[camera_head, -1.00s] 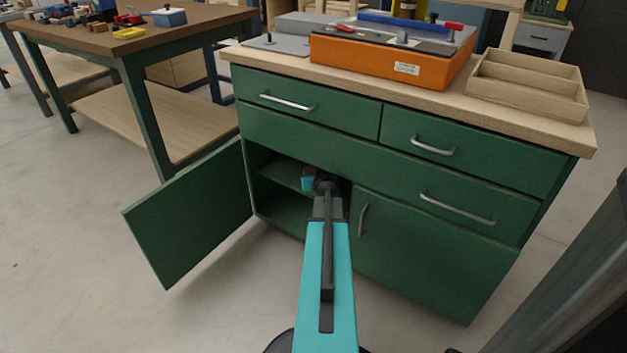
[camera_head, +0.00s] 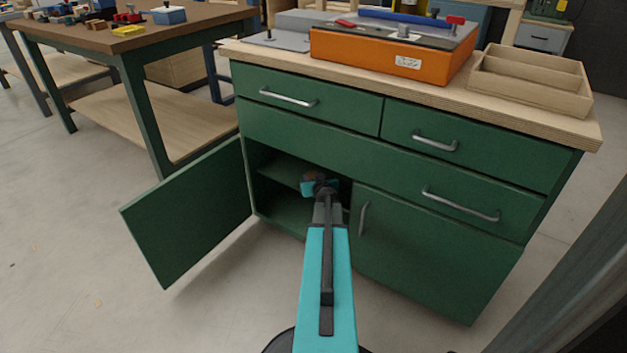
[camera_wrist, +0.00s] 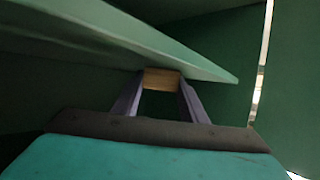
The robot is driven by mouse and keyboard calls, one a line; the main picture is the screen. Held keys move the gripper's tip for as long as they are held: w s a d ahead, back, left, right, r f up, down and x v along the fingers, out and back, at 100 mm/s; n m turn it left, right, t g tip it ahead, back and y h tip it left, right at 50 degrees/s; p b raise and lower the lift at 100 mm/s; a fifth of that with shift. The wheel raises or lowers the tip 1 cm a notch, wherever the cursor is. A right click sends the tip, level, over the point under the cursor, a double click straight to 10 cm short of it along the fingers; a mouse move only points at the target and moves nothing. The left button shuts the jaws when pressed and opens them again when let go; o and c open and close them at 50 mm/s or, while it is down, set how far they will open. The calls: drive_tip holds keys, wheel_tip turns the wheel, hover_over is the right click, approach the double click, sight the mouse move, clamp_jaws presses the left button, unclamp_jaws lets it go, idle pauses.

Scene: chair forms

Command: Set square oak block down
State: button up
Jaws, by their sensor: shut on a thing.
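The square oak block (camera_wrist: 162,78) shows in the wrist view as a small light-brown piece between the two fingertips. My gripper (camera_wrist: 160,84) is shut on it. In the wrist view the block is close to the edge of a green shelf (camera_wrist: 130,45); I cannot tell if they touch. In the head view my gripper (camera_head: 318,178) is inside the open left compartment of the green cabinet (camera_head: 300,130), near the shelf's level. My own arm and the dark compartment largely hide the gripper and block there.
The cabinet's left door (camera_head: 190,215) stands wide open to the left. The right door (camera_head: 430,250) is shut. On the worktop are an orange machine (camera_head: 385,62) and a wooden tray (camera_head: 530,102). A workbench (camera_head: 120,40) stands at the left. The floor in front is clear.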

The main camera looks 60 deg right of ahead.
drive_tip(key=shift+f, duration=0.2)
drive_tip(key=o, duration=1)
drive_tip(key=shift+r, duration=0.1)
drive_tip(key=shift+r, duration=0.2)
drive_tip(key=shift+p+v, duration=0.4)
drive_tip(key=shift+v, duration=5.55)
